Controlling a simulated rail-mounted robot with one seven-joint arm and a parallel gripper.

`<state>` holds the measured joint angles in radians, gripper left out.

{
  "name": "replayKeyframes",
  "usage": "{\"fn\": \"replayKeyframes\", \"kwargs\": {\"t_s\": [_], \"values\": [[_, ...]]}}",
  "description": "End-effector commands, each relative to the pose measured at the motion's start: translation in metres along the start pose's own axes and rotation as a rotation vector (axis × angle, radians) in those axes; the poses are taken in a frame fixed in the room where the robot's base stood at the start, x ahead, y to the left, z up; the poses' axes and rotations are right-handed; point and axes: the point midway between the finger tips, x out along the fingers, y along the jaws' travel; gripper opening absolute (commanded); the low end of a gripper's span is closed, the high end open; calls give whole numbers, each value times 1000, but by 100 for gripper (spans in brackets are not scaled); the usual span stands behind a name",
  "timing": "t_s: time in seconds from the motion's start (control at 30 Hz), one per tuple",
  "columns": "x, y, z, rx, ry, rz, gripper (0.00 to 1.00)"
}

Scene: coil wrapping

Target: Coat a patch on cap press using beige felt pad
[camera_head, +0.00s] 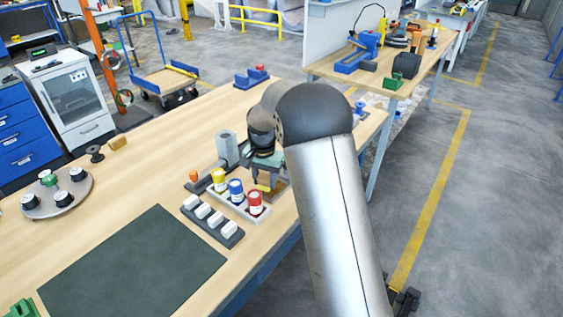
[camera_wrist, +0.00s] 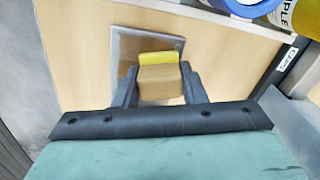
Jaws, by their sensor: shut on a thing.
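My gripper (camera_wrist: 158,84) is shut on a beige block-shaped pad (camera_wrist: 160,82), with a finger on each side of it. A yellow strip (camera_wrist: 161,57) shows along the pad's far edge; I cannot tell whether it is on the pad or beyond it. Behind the pad, a square metal-rimmed plate (camera_wrist: 124,46) lies on the wooden table; contact with the pad is unclear. In the head view, my gripper (camera_head: 266,179) is low over the table's right edge, partly hidden by my arm. A grey device with an upright cylinder (camera_head: 227,148) stands left of it; I cannot tell whether it is the cap press.
Yellow (camera_head: 219,181), blue (camera_head: 236,190) and red (camera_head: 255,203) containers stand in a tray close to my gripper. A dark rack with several white blocks (camera_head: 210,218) is in front of them. A dark green mat (camera_head: 135,268) covers the near table.

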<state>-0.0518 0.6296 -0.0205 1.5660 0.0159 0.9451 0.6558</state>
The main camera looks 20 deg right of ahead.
Motion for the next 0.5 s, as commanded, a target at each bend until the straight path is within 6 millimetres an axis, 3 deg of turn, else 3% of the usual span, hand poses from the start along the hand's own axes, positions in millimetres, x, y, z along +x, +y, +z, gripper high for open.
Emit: {"fn": "replayKeyframes", "kwargs": {"t_s": [0.5], "values": [[2, 43, 16, -7, -2, 3, 16]]}}
